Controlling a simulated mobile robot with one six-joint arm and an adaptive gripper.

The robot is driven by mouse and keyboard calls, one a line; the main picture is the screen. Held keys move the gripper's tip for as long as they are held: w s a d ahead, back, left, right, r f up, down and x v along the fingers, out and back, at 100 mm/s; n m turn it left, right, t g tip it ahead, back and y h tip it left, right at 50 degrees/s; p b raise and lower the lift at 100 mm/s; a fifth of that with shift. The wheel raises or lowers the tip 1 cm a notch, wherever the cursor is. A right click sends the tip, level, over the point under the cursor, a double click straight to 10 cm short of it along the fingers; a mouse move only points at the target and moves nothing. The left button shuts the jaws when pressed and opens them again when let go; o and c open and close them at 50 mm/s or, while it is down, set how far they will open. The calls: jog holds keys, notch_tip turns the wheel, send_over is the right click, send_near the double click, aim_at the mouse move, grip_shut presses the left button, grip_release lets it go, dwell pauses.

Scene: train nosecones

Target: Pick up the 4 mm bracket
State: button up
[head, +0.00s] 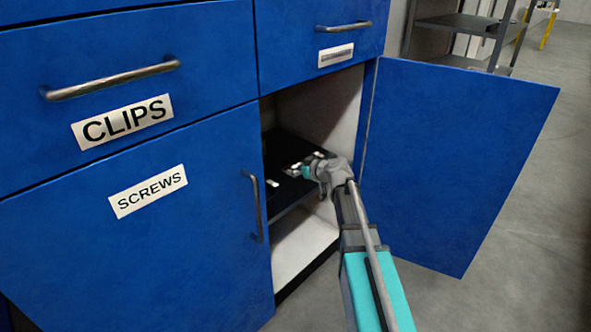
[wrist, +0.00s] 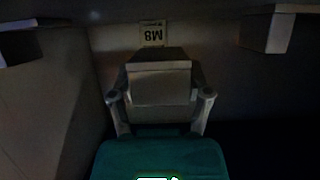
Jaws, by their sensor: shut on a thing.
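My gripper (head: 300,168) reaches into the open cabinet and is low over the dark shelf (head: 285,146). In the wrist view my gripper (wrist: 160,62) points away from the camera, with its teal body below. It is shut on a grey part, whose outline is hard to separate from the fingers in the dark. Beyond the fingertips is a small pale tag (wrist: 153,33) with dark marks that look like M8, seen upside down. I cannot read a 4 mm marking, so I cannot tell which bracket is held.
The open blue door (head: 455,150) stands to the right of my arm. The closed SCREWS door (head: 100,235) is to the left, with drawers above. A small light piece (head: 272,183) lies on the shelf. Pale blocks show at the wrist view's upper left (wrist: 18,42) and upper right (wrist: 267,32).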

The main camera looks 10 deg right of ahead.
jog(key=s+r+p, duration=0.8)
jog(key=s+r, duration=0.1)
jog(key=s, duration=0.4)
jog(key=shift+s+r, duration=0.2)
jog(key=shift+s, duration=0.1)
jog(key=shift+s, duration=0.1)
